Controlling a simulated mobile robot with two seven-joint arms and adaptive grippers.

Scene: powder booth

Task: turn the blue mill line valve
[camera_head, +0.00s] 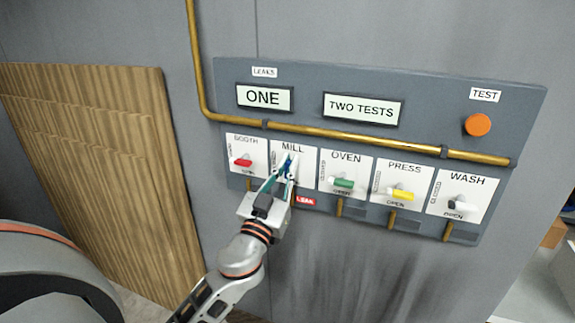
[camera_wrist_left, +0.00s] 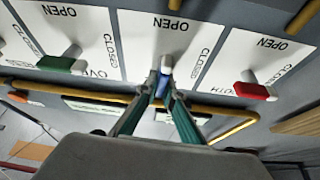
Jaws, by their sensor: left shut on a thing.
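The blue mill valve handle (camera_head: 287,163) is on the white MILL plate (camera_head: 299,175), second from the left on the grey panel. My left gripper (camera_head: 286,175) reaches up to it from below, its fingers shut on the handle and partly covering it. In the left wrist view the picture is upside down. There the blue handle (camera_wrist_left: 163,85) with its pale end (camera_wrist_left: 166,63) shows between the green-sided fingers (camera_wrist_left: 162,82). It runs roughly up and down the plate, with OPEN printed above and CLOSED at the side. My right gripper is not in view.
Neighbouring valves are the red BOOTH handle (camera_head: 243,162) and the green OVEN handle (camera_head: 344,183). A red LEAK tag (camera_head: 305,201) sits below MILL. A brass pipe (camera_head: 350,134) crosses above; signs read ONE and TWO TESTS.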

